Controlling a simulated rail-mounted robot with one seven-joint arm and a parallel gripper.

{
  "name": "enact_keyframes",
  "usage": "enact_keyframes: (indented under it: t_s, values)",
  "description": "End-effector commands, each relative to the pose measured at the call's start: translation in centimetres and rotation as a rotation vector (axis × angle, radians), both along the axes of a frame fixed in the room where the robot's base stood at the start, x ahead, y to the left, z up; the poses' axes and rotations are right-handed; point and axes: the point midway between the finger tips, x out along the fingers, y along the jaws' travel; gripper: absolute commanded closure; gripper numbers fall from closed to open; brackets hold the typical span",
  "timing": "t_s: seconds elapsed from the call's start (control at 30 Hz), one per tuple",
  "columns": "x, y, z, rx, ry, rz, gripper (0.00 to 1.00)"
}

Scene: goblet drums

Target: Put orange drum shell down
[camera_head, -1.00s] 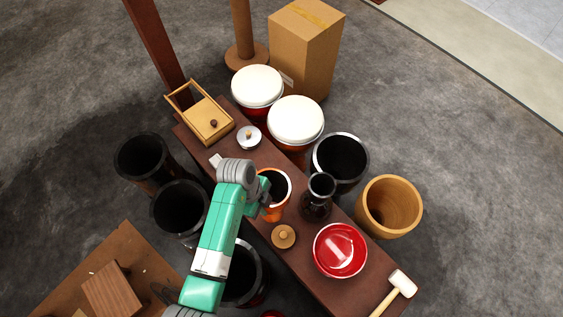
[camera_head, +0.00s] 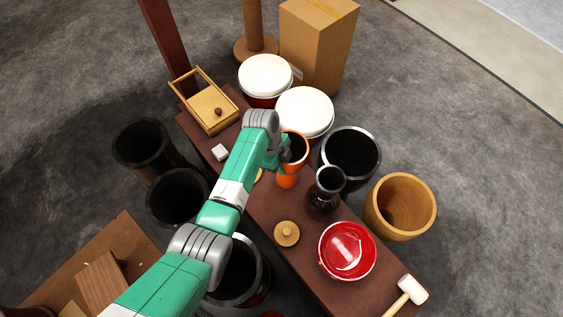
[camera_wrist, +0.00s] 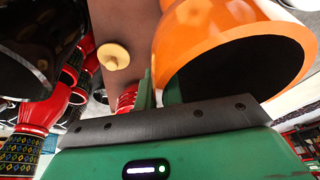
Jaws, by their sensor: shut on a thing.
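The orange drum shell (camera_head: 288,177) is a goblet shape with a dark open mouth, near the middle of the dark red-brown bench (camera_head: 318,272). My gripper (camera_head: 283,152) is shut on it from the left, near its upper part. The shell looks roughly upright; I cannot tell whether its foot touches the bench. In the wrist view the orange shell (camera_wrist: 218,28) fills the upper right, with its dark opening close to my gripper's palm. One green finger shows beside it; the other is mostly hidden.
A dark goblet vase (camera_head: 323,195) stands right of the shell. White-topped drums (camera_head: 304,108) are behind. A wooden knobbed lid (camera_head: 287,233), red bowl (camera_head: 347,250) and mallet (camera_head: 408,292) lie nearer. A small pale block (camera_head: 220,152) and wooden box (camera_head: 208,108) are left.

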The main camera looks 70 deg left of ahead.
Motion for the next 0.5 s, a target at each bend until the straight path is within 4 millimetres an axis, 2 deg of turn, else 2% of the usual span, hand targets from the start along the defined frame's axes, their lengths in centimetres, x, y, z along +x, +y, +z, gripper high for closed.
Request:
enact_keyframes:
  t_s: [0.27, 0.3, 0.4, 0.5]
  values:
    - [0.08, 0.10, -0.06, 0.003, -0.003, 0.000, 1.00]
    - [0.03, 0.04, -0.19, 0.002, -0.001, 0.000, 0.90]
    - [0.02, 0.04, -0.11, 0.002, -0.001, 0.000, 0.71]
    - [0.02, 0.04, -0.10, 0.002, -0.001, 0.000, 0.70]
